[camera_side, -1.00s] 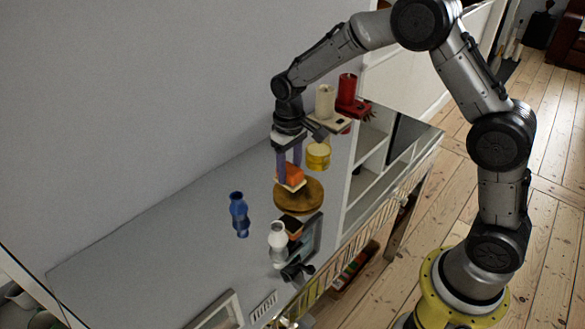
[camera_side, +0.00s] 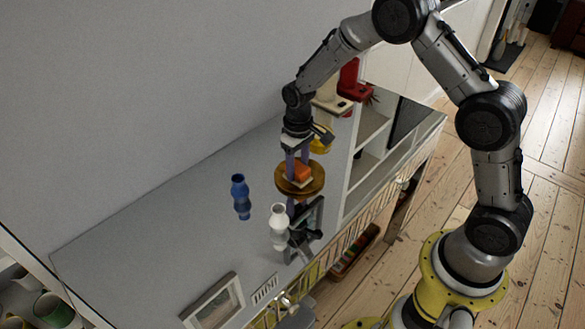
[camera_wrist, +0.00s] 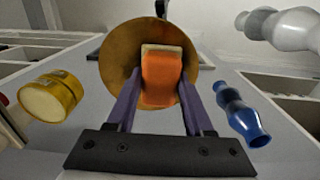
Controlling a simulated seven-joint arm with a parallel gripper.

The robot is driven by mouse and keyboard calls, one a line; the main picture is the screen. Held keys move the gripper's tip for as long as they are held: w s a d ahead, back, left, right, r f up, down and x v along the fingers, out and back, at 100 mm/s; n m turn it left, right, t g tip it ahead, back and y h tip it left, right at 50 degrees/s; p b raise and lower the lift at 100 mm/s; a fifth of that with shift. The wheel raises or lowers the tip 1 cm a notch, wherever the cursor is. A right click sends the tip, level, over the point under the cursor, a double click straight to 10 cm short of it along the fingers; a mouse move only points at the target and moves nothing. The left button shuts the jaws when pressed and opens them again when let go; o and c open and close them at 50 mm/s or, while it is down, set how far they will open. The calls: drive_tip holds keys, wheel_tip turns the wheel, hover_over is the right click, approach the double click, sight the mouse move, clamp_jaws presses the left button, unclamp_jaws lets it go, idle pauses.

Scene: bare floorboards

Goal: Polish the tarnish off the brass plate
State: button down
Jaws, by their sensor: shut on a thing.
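The round brass plate (camera_side: 316,184) sits on the glossy grey top, brown and dull gold. It also shows in the wrist view (camera_wrist: 118,42), where its colour is uneven. My gripper (camera_side: 297,164) is shut on an orange block with a cream pad (camera_side: 302,171) on its underside. In the wrist view the orange block (camera_wrist: 161,80) lies between my two purple fingers, in front of the plate's middle. The block appears to be at the plate's face; whether the pad touches it I cannot tell. The block hides part of the plate.
A yellow tin (camera_side: 322,140) stands behind the plate. A white vase (camera_side: 279,228) and a dark frame (camera_side: 308,226) are close in front. A blue vase (camera_side: 241,197) stands left. A photo frame (camera_side: 216,304) lies nearer the front. The top's left side is clear.

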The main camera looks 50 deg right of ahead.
drive_tip(key=shift+d, duration=2.8)
drive_tip(key=shift+a, duration=3.95)
drive_tip(key=shift+w+a, duration=0.1)
drive_tip(key=shift+a, duration=0.1)
drive_tip(key=shift+w, duration=0.45)
drive_tip(key=shift+d, duration=4.2)
drive_tip(key=shift+a, duration=4.05)
wheel_tip(320, 180, up, 2)
drive_tip(key=shift+w+a+r, duration=0.1)
drive_tip(key=shift+w+r, duration=0.05)
wheel_tip(320, 180, up, 6)
drive_tip(key=shift+f, duration=0.1)
